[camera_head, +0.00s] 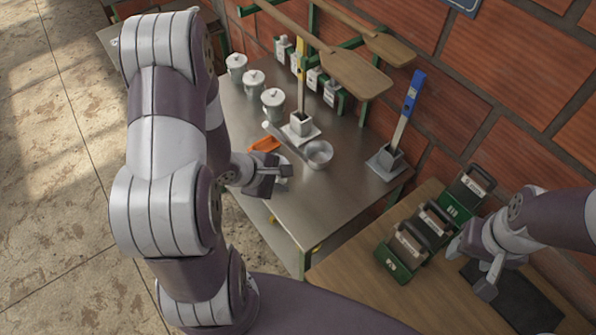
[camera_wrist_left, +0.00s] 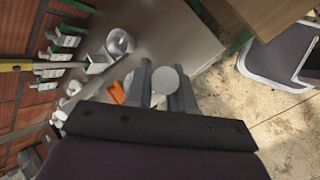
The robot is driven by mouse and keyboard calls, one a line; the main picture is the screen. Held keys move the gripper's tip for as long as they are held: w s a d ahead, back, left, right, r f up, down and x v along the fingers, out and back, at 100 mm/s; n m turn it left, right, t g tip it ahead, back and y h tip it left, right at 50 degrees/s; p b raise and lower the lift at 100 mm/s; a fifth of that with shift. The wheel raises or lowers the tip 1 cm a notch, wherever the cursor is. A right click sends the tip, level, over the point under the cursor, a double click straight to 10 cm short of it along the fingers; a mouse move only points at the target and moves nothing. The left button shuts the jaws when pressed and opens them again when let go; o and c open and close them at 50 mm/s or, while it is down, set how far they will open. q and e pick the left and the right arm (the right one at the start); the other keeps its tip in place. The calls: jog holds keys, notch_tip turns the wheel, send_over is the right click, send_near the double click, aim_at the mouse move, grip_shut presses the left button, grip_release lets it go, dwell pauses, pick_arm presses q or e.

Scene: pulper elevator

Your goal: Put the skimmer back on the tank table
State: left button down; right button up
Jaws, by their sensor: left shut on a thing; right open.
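My left gripper (camera_head: 272,182) is over the near left edge of the metal-topped tank table (camera_head: 335,205). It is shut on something. In the left wrist view a pale round disc (camera_wrist_left: 170,86), which looks like the skimmer's head, shows at the fingers (camera_wrist_left: 160,75). Its handle and the exact grip are hidden. In the head view a pale part of it (camera_head: 282,172) shows behind the gripper. I cannot tell whether it touches the table.
A metal bowl-shaped scoop (camera_head: 318,154) and an orange piece (camera_head: 264,145) lie near the left gripper. Lidded white pots (camera_head: 273,103), a block holder (camera_head: 300,125) and a blue-handled tool (camera_head: 411,100) stand farther back. Green boxes (camera_head: 403,248) occupy the bench. The table's front is clear.

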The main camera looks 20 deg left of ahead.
pick_arm(q)
jog(key=shift+w+d+f, duration=0.25)
jog(key=shift+w+d, duration=0.15)
jog(key=shift+w, duration=0.3)
jog(key=shift+w+d+f, duration=0.25)
jog(key=shift+w+d, duration=0.2)
jog(key=shift+w, duration=0.2)
jog(key=shift+w+d+f, duration=0.25)
jog(key=shift+w+d, duration=0.15)
jog(key=shift+w, duration=0.3)
jog(key=c, duration=1)
grip_release()
jog(key=shift+f, duration=0.1)
